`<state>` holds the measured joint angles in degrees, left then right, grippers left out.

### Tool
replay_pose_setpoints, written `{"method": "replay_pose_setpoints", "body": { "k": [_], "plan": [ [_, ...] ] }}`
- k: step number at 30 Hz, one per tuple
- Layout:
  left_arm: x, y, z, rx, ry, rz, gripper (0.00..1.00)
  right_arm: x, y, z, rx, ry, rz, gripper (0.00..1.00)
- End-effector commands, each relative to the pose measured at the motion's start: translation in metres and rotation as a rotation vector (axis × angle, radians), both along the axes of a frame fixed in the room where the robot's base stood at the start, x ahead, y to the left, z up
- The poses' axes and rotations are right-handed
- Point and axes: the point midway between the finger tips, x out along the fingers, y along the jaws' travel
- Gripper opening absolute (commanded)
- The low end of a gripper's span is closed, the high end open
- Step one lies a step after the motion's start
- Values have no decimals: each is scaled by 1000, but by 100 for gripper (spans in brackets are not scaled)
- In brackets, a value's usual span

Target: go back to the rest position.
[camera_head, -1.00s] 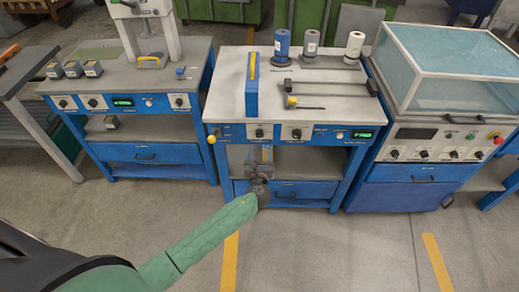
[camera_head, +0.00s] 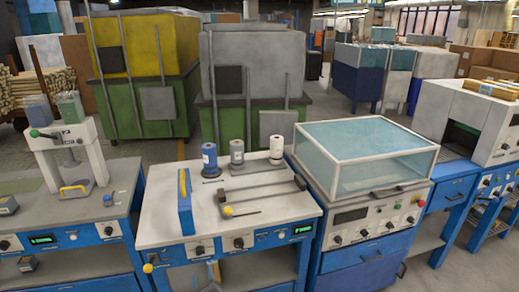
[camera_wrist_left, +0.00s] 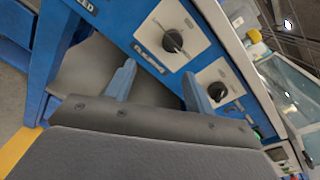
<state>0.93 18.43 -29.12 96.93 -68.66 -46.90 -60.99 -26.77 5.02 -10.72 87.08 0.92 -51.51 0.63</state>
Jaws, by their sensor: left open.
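My left gripper (camera_wrist_left: 157,88) shows in the left wrist view, with its two blue-grey fingers apart and nothing between them. It is in front of the blue panel with black knobs (camera_wrist_left: 174,40) of the middle workbench, by the opening under that panel. In the head view only a small part of what looks like this gripper (camera_head: 213,272) shows at the bottom edge, below the middle bench's panel. The rest of the left arm is out of the head view. My right gripper is in neither view.
A bench with a press (camera_head: 72,160) stands left. A glass-topped machine (camera_head: 365,155) stands right. Large green bins (camera_head: 145,105) stand behind.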

Motion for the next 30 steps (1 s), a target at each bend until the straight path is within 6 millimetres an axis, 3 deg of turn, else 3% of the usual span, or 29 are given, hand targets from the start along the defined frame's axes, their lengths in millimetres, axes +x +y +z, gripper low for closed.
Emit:
{"method": "replay_pose_setpoints", "body": {
  "k": [9,14,17,21,26,30],
  "plan": [
    [-5,21,-73,-872,33,235,54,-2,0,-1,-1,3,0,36],
    [-34,24,-135,-1322,74,485,54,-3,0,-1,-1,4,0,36],
    [-69,20,-181,-1561,109,682,54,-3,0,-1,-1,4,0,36],
    [-131,10,-242,-1782,170,942,54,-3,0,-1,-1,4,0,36],
    [-212,-4,-300,-1890,252,1172,54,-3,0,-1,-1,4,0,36],
    [-289,-12,-340,-1915,292,1329,54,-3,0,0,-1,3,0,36]
  ]
}}
